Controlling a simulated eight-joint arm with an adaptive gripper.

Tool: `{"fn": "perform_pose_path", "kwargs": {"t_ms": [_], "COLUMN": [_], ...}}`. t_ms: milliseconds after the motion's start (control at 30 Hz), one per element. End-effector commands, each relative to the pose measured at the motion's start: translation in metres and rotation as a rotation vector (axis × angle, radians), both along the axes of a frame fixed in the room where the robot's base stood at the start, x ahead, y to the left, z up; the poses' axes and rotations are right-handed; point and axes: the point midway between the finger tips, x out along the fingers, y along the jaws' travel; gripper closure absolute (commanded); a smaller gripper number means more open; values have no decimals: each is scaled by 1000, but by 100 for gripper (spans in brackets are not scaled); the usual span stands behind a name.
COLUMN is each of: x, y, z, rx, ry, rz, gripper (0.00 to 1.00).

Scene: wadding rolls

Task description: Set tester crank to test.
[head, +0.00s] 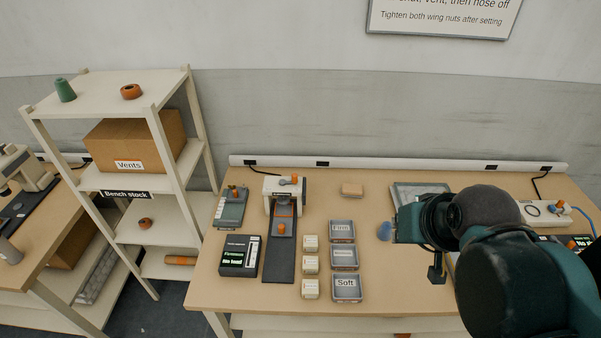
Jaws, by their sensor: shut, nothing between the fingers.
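The tester (270,190) is a pale upright unit near the back left of the bench, on a long dark strip (280,262). A small crank with an orange knob (294,179) shows at its top. Its exact setting is too small to read. An orange and grey piece (282,226) sits below it on the strip. My gripper (386,230) is to the right of the tester, well apart from it, above the bench. It is shut and empty, and my arm hides part of the bench behind it.
A dark box with a lit display (240,256) and a grey device (231,208) stand left of the strip. Small pale blocks (310,265) and labelled trays (346,288) stand right of it. A tan block (352,190) lies behind. A shelf (125,182) stands left.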

Motion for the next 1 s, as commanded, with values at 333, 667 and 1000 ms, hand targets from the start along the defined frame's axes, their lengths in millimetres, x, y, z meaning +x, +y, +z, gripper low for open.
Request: {"fn": "perform_pose_path", "kwargs": {"t_ms": [333, 667, 1000], "x": [32, 66, 102], "y": [22, 44, 66], "z": [-1, -3, -7], "rx": [109, 221, 335], "ry": [42, 82, 122], "rz": [-7, -11, -9], "gripper": [100, 100, 100]}}
